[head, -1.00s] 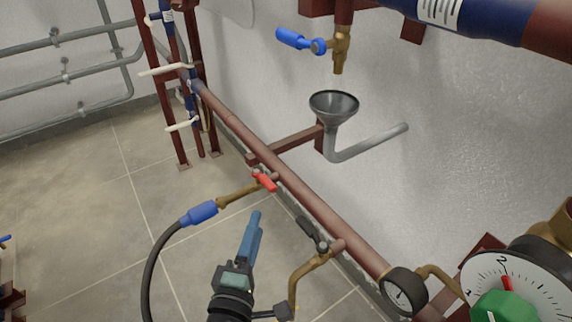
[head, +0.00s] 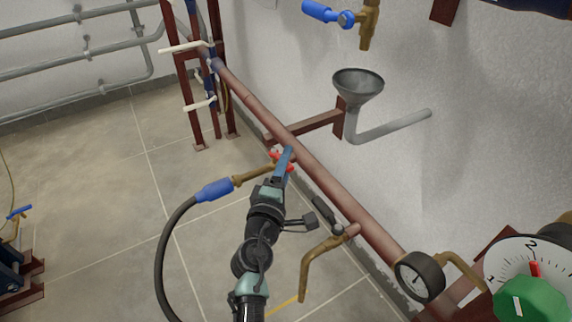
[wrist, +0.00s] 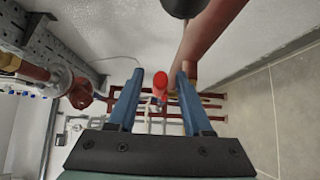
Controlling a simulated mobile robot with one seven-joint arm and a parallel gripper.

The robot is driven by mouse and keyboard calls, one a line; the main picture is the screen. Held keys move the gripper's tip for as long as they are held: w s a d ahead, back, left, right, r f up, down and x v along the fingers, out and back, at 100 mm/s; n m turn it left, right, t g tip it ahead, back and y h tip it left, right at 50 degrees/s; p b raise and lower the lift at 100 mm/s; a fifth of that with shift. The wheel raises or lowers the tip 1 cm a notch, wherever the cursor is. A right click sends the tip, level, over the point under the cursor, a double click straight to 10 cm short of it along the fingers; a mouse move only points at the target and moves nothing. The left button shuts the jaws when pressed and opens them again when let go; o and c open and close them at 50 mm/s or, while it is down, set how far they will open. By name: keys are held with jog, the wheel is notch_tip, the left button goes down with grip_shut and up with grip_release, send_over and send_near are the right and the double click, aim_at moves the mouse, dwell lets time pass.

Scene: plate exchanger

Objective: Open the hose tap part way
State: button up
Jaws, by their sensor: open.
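The hose tap has a red lever (head: 275,156) and a brass body with a blue hose coupling (head: 214,190). It branches off the long red-brown pipe low along the wall. My gripper (head: 287,158) is at the tap and hides part of the lever in the head view. In the wrist view my gripper (wrist: 158,78) is open, with one blue finger on each side. The red lever (wrist: 160,84) shows between the fingers, nearer the right one, with a gap on each side. I cannot tell how deep it sits between them.
The red-brown pipe (head: 325,195) runs close beside my gripper. A brass elbow tap (head: 318,262) and a pressure gauge (head: 420,277) stand to the right. A funnel drain (head: 358,88) and a blue-handled tap (head: 328,14) are above.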

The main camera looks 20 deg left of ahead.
grip_shut()
dwell(0.3)
dwell(1.2)
